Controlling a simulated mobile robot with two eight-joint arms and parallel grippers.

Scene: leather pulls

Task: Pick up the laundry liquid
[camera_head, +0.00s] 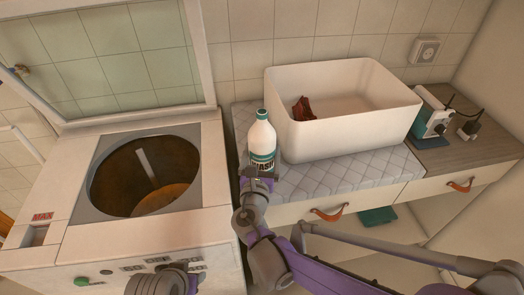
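The laundry liquid (262,138) is a white bottle with a teal cap and a dark green label. It stands upright on the quilted mat, left of the white tub. My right gripper (258,174) is low in front of the bottle and covers its lower part. I cannot see whether the fingers touch it or how far apart they are. A grey part of my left arm (165,281) shows at the bottom edge, in front of the washer's control panel. Its fingers cannot be made out.
A white tub (345,138) with a dark reddish cloth stands right of the bottle. The open-topped washer (95,232) is at left, its lid raised. A small blue-white device (431,122) sits at right. Drawers with leather pulls (328,215) are below the counter.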

